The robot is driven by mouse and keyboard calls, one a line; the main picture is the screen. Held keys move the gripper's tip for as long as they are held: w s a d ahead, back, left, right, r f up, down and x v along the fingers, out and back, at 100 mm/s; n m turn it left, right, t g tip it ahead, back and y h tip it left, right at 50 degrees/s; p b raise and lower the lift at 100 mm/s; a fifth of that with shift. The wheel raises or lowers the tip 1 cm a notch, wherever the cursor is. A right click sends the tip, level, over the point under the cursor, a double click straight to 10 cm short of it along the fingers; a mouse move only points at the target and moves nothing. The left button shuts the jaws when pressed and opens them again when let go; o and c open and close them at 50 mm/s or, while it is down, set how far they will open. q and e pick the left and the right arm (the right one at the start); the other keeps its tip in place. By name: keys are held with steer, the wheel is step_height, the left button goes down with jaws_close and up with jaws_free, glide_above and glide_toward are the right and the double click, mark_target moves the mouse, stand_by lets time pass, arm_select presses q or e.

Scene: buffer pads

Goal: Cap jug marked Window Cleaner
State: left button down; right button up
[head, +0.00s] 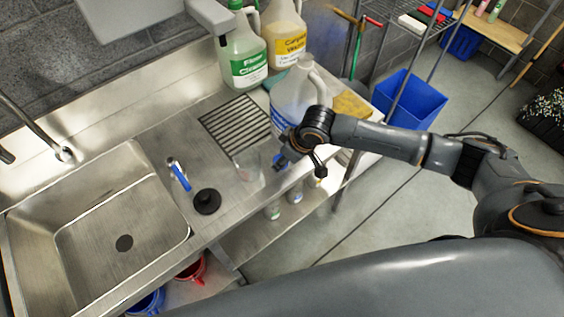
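A clear jug (289,95) with a blue label stands on the steel counter beside the drain grate. My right arm crosses in front of its lower part, and its label text cannot be read. I cannot tell whether a cap is on its top. A jug with a green label reading Floor Cleaner (243,50) and a jug with a yellow label (284,30) stand behind it. My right gripper (281,161) is low in front of the clear jug, pointing left over the counter's front edge; its fingers are too small to read. My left gripper is out of view.
A steel sink (95,232) with a faucet (45,135) is at left. A black round stopper (207,201) and a blue-handled tool (179,175) lie on the counter. Small bottles (272,210) stand on the lower shelf. A blue bin (410,103) is on the floor.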

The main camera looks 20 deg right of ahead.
steer(key=s+d+r+b, duration=0.1)
steer(key=s+r, duration=0.3)
steer(key=s, duration=0.2)
steer(key=s+d+r+b, duration=0.1)
steer(key=s+r+b, duration=0.1)
steer(key=s+r, duration=0.2)
steer(key=s, duration=0.3)
steer(key=shift+r, duration=0.3)
steer(key=w+d+r+m+h+b, duration=0.1)
steer(key=w+r+m+h+b, duration=0.1)
steer(key=w+r+m, duration=0.4)
steer(key=shift+w+d+r+m+t+h+b, duration=0.2)
steer(key=shift+w+r+m+t+h+b, duration=0.2)
steer(key=shift+w+m+b, duration=0.65)
steer(key=shift+w+f+n, duration=0.1)
steer(key=shift+w+n, duration=0.1)
steer(key=shift+n, duration=0.15)
